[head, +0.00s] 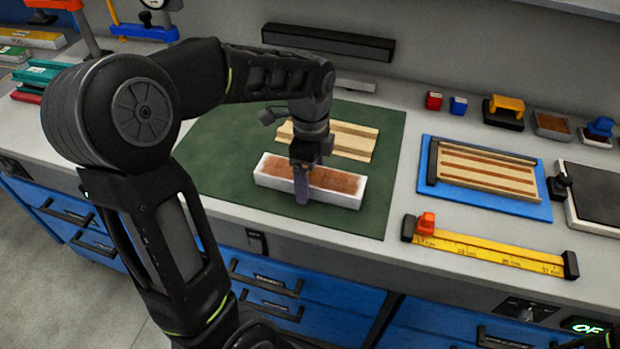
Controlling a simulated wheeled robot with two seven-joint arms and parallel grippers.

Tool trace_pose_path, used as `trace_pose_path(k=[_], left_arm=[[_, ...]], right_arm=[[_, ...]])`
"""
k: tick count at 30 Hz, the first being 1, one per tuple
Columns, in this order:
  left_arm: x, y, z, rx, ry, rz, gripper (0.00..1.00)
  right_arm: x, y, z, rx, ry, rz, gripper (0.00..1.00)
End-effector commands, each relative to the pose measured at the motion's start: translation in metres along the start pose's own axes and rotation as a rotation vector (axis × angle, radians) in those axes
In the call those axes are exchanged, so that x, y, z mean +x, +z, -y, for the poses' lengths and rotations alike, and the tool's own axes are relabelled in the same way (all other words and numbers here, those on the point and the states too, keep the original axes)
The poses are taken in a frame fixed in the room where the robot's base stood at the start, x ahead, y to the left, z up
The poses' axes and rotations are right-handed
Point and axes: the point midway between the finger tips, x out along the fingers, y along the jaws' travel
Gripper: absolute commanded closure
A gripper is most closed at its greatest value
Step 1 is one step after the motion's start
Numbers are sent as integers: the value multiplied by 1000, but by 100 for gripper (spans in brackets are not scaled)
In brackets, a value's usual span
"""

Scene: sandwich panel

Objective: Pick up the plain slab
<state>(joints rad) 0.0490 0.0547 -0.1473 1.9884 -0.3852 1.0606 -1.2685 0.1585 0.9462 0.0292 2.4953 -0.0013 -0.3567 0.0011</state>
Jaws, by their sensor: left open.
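My left gripper (306,188) points down over a long white block or tray with a rough brown top (340,182) on the green mat. One greyish-purple finger shows in front of its near side; the other finger is hidden. The jaws are open, and I cannot tell whether they touch it. A pale wooden piece with lengthwise strips (352,142) lies just behind on the mat, partly covered by my wrist. I cannot tell for certain which of these is the plain slab. My right gripper is out of view.
A wooden panel with brown stripes (485,170) lies on a blue board (520,208) at right. A yellow ruler with a red slider (490,250) lies in front. Several small blocks and pads stand behind. The green mat's right part (385,180) is clear.

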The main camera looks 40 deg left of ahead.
Motion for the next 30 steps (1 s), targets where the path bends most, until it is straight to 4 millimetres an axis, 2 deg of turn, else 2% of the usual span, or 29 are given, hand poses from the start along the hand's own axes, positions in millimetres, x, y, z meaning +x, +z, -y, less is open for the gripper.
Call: trace_pose_path(k=[16,30], left_arm=[[0,0,0,0,0,0,15],[0,0,0,0,0,0,52]], right_arm=[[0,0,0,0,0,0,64],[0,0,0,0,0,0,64]])
